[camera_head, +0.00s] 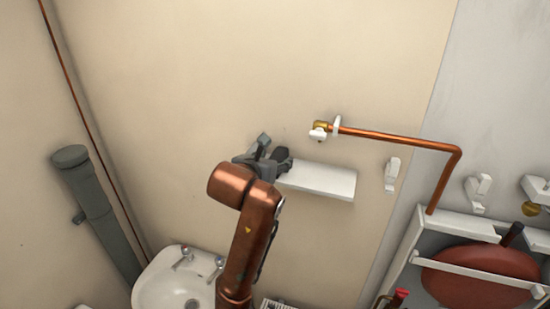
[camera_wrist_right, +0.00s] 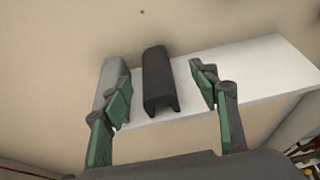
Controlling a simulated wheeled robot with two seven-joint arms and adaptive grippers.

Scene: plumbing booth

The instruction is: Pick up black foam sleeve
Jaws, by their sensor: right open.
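The black foam sleeve (camera_wrist_right: 157,82) lies on a white shelf (camera_wrist_right: 245,75), its grooved end facing the right wrist camera. My right gripper (camera_wrist_right: 161,88) is open, with one green-padded finger on each side of the black sleeve and a visible gap to the right finger. A grey sleeve-like piece (camera_wrist_right: 110,82) stands close to the left of the black one, partly covered by the left finger. In the head view my right gripper (camera_head: 264,158) is at the left end of the shelf (camera_head: 325,181), where dark shapes overlap and the sleeve is hard to separate. My left gripper is not in view.
A copper pipe (camera_head: 395,138) with a brass end fitting runs above and right of the shelf. White clips (camera_head: 392,174) are on the wall. A washbasin (camera_head: 175,284) is below left, a grey drain pipe (camera_head: 97,205) at left, and a red vessel (camera_head: 482,271) at lower right.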

